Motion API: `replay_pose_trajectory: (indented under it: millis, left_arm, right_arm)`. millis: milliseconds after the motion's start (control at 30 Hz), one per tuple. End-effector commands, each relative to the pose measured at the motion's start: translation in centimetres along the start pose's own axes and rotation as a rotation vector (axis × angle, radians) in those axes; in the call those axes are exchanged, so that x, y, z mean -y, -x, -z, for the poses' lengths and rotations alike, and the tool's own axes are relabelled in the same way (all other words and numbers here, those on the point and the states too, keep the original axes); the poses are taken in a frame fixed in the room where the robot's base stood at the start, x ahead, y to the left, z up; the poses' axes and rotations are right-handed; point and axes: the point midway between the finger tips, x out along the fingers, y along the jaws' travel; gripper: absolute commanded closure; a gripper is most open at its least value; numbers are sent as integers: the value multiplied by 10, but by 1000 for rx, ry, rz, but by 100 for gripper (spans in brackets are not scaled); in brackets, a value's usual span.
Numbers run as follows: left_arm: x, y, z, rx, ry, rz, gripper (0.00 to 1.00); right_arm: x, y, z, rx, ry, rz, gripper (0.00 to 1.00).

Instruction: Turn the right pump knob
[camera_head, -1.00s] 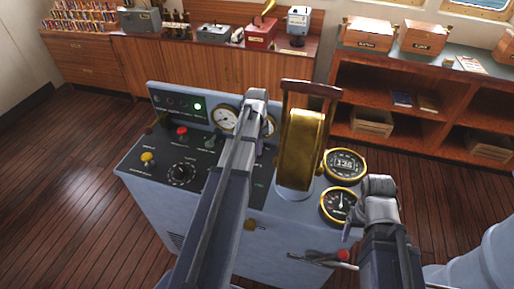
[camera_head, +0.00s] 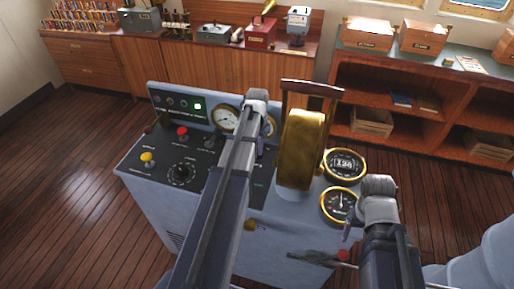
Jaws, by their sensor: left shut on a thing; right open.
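The blue-grey control console (camera_head: 141,171) stands in the middle of the view. Its dark panel carries a round black dial knob (camera_head: 181,173), a red knob (camera_head: 182,132) and a yellow knob (camera_head: 148,158). My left gripper (camera_head: 262,128) reaches over the panel beside the brass lever housing. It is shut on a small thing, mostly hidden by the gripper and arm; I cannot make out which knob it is. My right gripper (camera_head: 348,232) is open and empty at the console's right front, below the round gauges.
A brass housing with a wooden-handled lever (camera_head: 302,150) rises between my arms. Two brass-rimmed gauges (camera_head: 344,164) sit right of it. A red-tipped lever (camera_head: 342,255) sticks out at the front right. Wooden cabinets (camera_head: 185,68) and shelves stand behind; the floor at left is clear.

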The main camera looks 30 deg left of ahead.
Motion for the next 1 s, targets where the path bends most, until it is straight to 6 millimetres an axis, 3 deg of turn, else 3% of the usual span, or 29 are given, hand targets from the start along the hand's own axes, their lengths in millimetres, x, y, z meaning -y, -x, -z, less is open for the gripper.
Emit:
replay_pose_trajectory:
  millis: [600, 1000]
  left_arm:
    - [-4, 0, 1, 0, 552, 0, 100]
    - [-5, 0, 2, 0, 756, 0, 100]
  right_arm:
    - [0, 0, 0, 0, 0, 0, 24]
    - [0, 0, 0, 0, 0, 0, 24]
